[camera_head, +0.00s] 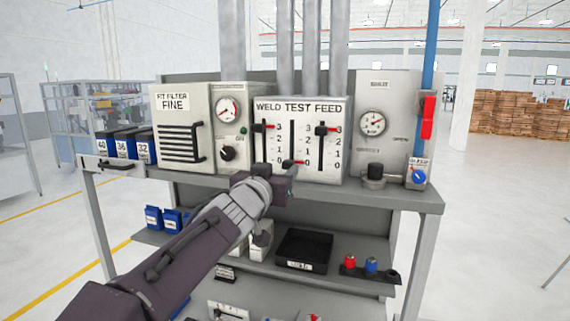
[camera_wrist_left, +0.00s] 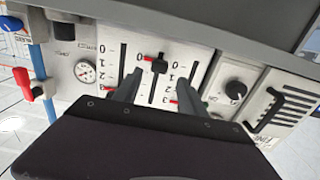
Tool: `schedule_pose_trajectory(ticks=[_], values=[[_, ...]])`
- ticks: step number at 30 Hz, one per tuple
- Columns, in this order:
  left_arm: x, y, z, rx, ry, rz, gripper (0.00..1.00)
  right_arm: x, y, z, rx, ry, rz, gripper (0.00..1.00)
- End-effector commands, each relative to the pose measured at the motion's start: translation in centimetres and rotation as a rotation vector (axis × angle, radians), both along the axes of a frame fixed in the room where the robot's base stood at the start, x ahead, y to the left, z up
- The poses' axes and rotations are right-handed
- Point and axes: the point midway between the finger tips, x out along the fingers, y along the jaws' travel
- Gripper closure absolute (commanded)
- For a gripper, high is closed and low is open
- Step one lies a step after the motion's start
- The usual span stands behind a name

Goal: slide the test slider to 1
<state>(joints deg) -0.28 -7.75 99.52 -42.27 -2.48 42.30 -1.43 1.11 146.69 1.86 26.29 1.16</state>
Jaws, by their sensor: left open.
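The panel headed "WELD TEST FEED" (camera_head: 297,107) has three vertical sliders on 0 to 3 scales. The middle one, the test slider (camera_head: 289,163), has its black knob and red pointer low, at about 0. In the left wrist view, which is upside down, the test slider knob (camera_wrist_left: 159,65) is near the 0 end. The weld slider (camera_head: 262,127) and the feed slider (camera_head: 321,129) are both near 3. My left gripper (camera_head: 285,172) is at the panel's lower edge. Its open fingers (camera_wrist_left: 158,82) point at the panel, one each side of the test slot. Contact cannot be told.
The fit filter box (camera_head: 181,127) and a gauge with a dial knob (camera_head: 228,153) are left of the panel. A gauge box (camera_head: 372,121), red handle (camera_head: 427,118) and blue-knob box (camera_head: 418,173) are right. Bins (camera_head: 305,250) and bottles are on the shelf below.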

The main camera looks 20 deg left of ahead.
Motion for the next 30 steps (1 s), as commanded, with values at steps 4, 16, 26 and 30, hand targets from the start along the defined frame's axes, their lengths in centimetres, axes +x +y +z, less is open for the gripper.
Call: schedule_pose_trajectory(ticks=[4, 16, 26, 30], values=[[3.1, -0.1, 0.0, 0.001, 0.001, 0.000, 0.51, 0.0, 0.0, 0.0, 0.000, 0.000, 0.000, 0.64], [5.6, -0.2, 0.0, 0.001, 0.000, 0.000, 0.51, 0.0, 0.0, 0.2, 0.000, -0.001, 0.000, 0.64], [5.5, -0.2, 0.0, 0.001, 0.000, 0.000, 1.00, 0.0, 0.0, 0.2, 0.000, -0.001, 0.000, 0.64], [5.5, -0.2, 0.0, 0.001, 0.000, 0.000, 1.00, 0.0, 0.0, 0.2, 0.000, -0.001, 0.000, 0.64]])
